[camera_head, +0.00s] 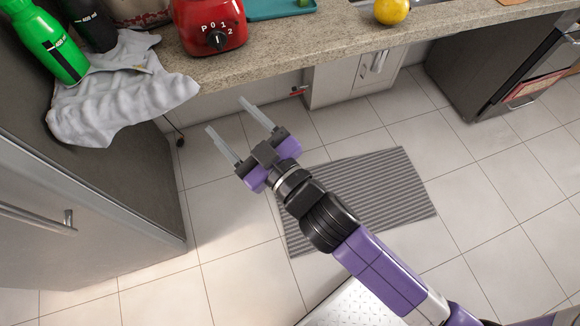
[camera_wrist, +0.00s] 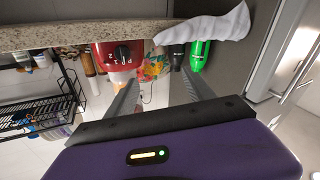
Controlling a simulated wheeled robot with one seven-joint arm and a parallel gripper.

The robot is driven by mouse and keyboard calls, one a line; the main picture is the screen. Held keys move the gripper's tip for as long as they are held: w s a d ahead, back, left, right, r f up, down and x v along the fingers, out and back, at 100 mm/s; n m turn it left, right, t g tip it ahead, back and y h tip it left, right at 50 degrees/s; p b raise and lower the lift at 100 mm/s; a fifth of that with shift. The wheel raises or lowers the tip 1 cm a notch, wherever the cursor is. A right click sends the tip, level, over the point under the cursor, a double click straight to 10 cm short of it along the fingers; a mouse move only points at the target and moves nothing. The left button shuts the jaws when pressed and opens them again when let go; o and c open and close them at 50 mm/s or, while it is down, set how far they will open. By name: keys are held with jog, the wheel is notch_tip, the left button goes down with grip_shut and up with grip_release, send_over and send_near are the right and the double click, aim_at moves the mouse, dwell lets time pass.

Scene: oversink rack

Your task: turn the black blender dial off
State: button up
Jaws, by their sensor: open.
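The red blender base (camera_head: 212,18) stands at the front of the stone counter, and it also shows in the wrist view (camera_wrist: 108,60). Its black dial (camera_head: 216,40) is on the front face, ringed by white marks P, 0, 1 and 2; the dial also shows in the wrist view (camera_wrist: 122,52). I cannot tell exactly which mark the dial points to. My gripper (camera_head: 227,115) is open and empty, in front of and below the counter edge. Its two fingers point toward the counter, apart from the blender and the dial.
A grey cloth (camera_head: 120,95) hangs over the counter edge left of the blender, with a green bottle (camera_head: 48,42) and a dark bottle behind. A teal board (camera_head: 280,8) and a yellow fruit (camera_head: 391,11) lie to the right. A striped mat (camera_head: 370,200) lies on the open floor.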

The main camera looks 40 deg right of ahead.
jog(key=s+d+f, duration=0.1)
jog(key=s+d, duration=0.1)
jog(key=s, duration=1.1)
jog(key=shift+s+d+f+m+g+y, duration=0.25)
jog(key=shift+s+m+g+y, duration=0.05)
jog(key=shift+g, duration=0.1)
jog(key=s+d+f+m+g+h, duration=0.1)
jog(key=s+d, duration=0.1)
jog(key=s, duration=0.6)
jog(key=s+d+f+m+g+h+p, duration=0.1)
jog(key=s+d+m+g, duration=0.1)
jog(key=s, duration=0.6)
jog(key=shift+d, duration=0.1)
